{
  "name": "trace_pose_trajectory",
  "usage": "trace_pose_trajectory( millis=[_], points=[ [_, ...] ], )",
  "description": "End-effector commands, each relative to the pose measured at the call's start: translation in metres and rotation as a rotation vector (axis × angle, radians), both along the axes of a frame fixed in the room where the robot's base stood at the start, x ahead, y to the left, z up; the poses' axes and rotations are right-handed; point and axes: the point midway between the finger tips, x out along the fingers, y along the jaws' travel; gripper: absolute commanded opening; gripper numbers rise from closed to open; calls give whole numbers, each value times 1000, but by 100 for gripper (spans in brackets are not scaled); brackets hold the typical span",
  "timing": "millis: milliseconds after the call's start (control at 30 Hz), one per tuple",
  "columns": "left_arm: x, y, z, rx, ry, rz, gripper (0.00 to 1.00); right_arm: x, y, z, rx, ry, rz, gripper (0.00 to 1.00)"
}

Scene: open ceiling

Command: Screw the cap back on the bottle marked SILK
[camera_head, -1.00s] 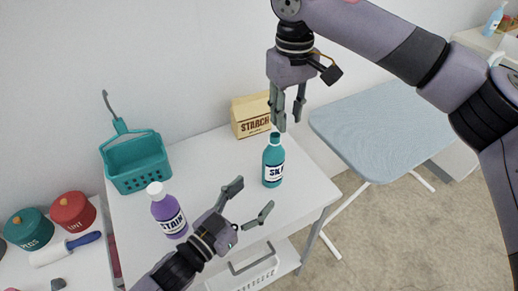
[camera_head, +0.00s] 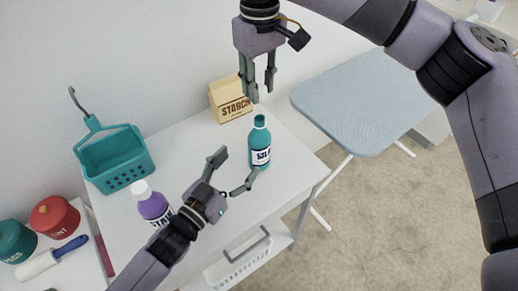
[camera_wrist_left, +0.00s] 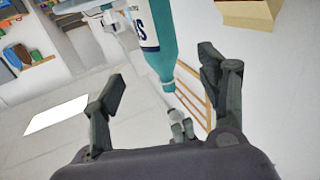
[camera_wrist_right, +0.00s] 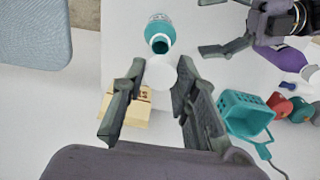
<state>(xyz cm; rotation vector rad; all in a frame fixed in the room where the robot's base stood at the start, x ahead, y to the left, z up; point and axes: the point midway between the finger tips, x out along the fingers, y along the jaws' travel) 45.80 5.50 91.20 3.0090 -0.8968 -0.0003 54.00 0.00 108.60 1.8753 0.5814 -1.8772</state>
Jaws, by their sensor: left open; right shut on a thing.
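The teal SILK bottle (camera_head: 260,146) stands upright on the white table, its label partly readable. Its open mouth shows in the right wrist view (camera_wrist_right: 160,43). My right gripper (camera_head: 262,95) points down above and slightly left of the bottle in the head view. It is shut on a round white cap (camera_wrist_right: 161,73), which is apart from the bottle mouth; the fingers hide it in the head view. My left gripper (camera_head: 235,171) is open and empty, low beside the bottle, with its fingertips near it. In the left wrist view the bottle (camera_wrist_left: 155,45) lies ahead between the open fingers.
A STARCH box (camera_head: 231,103) stands behind the bottle. A purple bottle with a white cap (camera_head: 152,206) stands behind my left gripper, and a teal basket (camera_head: 116,160) is at the back left. A blue ironing board (camera_head: 360,100) is right of the table (camera_head: 262,220).

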Motion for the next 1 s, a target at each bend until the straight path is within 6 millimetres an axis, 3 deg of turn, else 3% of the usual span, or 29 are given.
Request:
trace_pose_trajectory(
  millis=[300, 500, 1000],
  points=[
    [52, -34, 1, 0, -2, 0, 67, 0, 0, 0, 0, 0, 0, 16],
    [74, -49, 1, 0, -2, 0, 67, 0, 0, 0, 0, 0, 0, 16],
    [82, -54, 0, 1, -1, 0, 65, 0, 0, 0, 0, 0, 0, 16]
  ],
)
